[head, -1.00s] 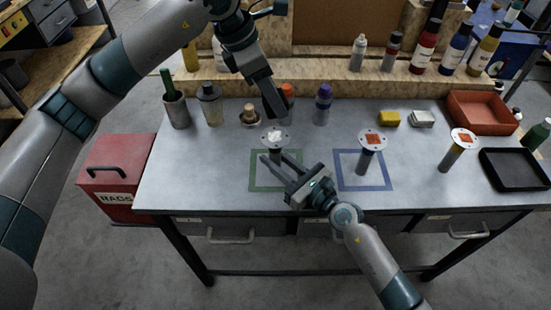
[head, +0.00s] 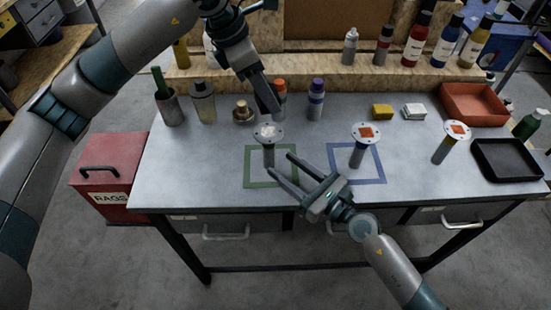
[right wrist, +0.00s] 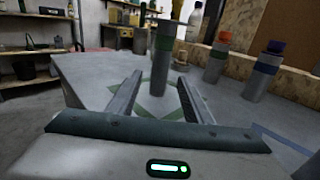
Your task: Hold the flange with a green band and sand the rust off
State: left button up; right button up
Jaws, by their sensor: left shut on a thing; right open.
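The flange with a green band (head: 268,134) stands upright in the green square outline (head: 258,182) on the bench. Its top plate carries a pale patch. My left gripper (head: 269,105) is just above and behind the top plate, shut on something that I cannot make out.
Bottles and a cup line the back. A yellow sponge (head: 382,111), red tray (head: 474,104) and black tray (head: 511,160) are at right.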

jog(key=shift+v, duration=2.75)
